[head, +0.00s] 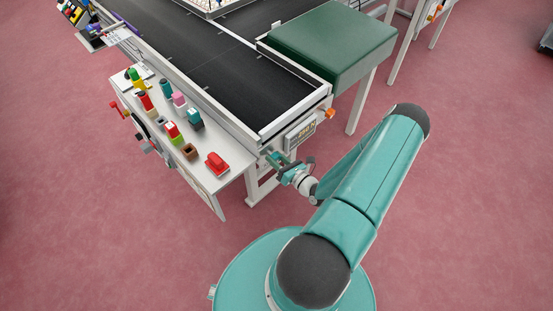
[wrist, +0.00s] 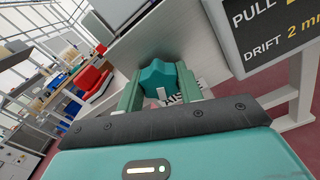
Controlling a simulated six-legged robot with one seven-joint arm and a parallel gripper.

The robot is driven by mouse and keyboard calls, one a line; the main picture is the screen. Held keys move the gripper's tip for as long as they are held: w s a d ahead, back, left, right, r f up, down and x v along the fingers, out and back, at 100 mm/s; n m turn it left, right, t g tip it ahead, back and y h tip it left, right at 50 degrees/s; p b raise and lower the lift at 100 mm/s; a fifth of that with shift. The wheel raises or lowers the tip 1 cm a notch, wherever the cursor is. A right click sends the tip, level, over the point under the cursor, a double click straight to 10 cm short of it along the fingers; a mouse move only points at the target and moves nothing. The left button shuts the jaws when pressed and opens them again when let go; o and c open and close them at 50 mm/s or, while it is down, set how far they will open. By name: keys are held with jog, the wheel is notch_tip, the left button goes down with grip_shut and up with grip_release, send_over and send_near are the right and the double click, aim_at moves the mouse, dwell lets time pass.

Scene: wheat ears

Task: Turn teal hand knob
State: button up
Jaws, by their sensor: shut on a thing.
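The teal hand knob (wrist: 158,75) is a lobed knob on the end face of the conveyor frame, in the middle of the wrist view. My gripper (wrist: 160,92) has its two green fingers on either side of it and is shut on it. A label with dark letters shows just below the knob, partly hidden by the fingers. In the head view my gripper (head: 276,158) is at the near end of the conveyor, below the display. The knob cannot be made out there.
A grey display (wrist: 270,30) with "PULL" and "DRIFT" text is close to the right of my gripper. The pink floor is open.

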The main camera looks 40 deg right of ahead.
jog(key=m, duration=0.5)
jog(key=shift+m, duration=0.3)
dwell(0.4)
jog(key=o, duration=1)
jog(key=s, duration=1.3)
jog(key=shift+s+d, duration=0.15)
jog(key=shift+s, duration=0.25)
